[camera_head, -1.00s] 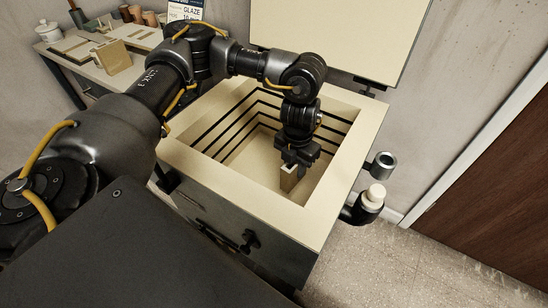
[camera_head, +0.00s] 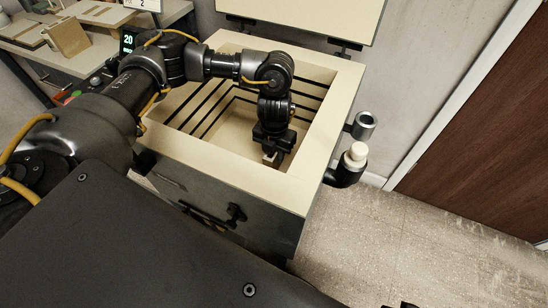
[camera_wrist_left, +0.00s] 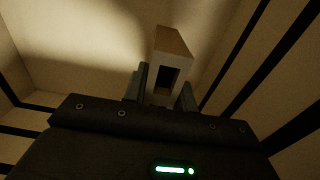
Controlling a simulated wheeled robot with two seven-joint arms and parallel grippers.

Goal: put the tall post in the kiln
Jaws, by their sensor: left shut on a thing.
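The kiln (camera_head: 320,158) stands with its lid up, and its square cream chamber is open at the top. Dark grooves run around the inner walls. My left gripper (camera_head: 270,152) points down inside the chamber, near its front right corner. It is shut on the tall post (camera_wrist_left: 172,45), a pale block with a rectangular opening in its face. In the head view only a small light part of the post (camera_head: 269,158) shows under the fingers. Whether its lower end touches the kiln floor is hidden. My right gripper is not in view.
The raised kiln lid (camera_head: 300,15) is behind the chamber. A metal cylinder (camera_head: 364,124) and a black holder with a white-topped piece (camera_head: 352,160) stick out at the kiln's right side. A bench (camera_head: 85,55) with flat pale pieces stands at the left.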

